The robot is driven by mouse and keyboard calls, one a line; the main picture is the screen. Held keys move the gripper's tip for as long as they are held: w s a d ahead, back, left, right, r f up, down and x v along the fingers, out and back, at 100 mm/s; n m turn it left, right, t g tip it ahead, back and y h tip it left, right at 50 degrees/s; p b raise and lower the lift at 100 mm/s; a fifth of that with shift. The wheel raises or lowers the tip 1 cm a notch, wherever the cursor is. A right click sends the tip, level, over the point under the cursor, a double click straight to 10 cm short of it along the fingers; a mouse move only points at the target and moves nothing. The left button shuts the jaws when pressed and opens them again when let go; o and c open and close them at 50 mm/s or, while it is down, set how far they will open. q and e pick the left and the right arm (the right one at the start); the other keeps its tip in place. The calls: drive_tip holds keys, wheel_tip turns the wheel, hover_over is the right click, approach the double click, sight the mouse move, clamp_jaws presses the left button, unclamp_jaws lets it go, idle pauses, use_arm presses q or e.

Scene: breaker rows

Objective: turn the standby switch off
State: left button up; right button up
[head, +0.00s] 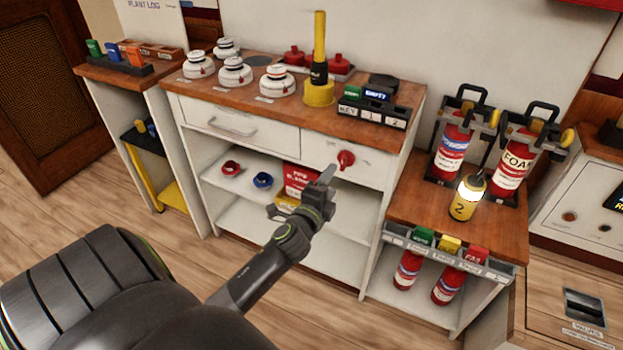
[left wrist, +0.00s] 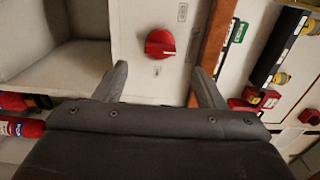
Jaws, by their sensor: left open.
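A red rotary switch (head: 346,158) sits on the white front panel of the wooden-topped cabinet, at the right of the drawer. It also shows in the left wrist view (left wrist: 160,43), ahead of the fingertips and roughly centred between them. There its raised grip looks roughly level across the picture. My right gripper is not in view.
The cabinet top (head: 262,72) holds white detectors, a yellow-and-black torch and a key box. The shelf (head: 225,180) below holds red and blue rings and a red box. A lower stand (head: 415,200) at the right carries extinguishers and a lit yellow lamp (head: 467,197).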

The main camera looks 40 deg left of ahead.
use_arm(q)
drive_tip(key=v, duration=1)
drive_tip(key=shift+s, duration=0.2)
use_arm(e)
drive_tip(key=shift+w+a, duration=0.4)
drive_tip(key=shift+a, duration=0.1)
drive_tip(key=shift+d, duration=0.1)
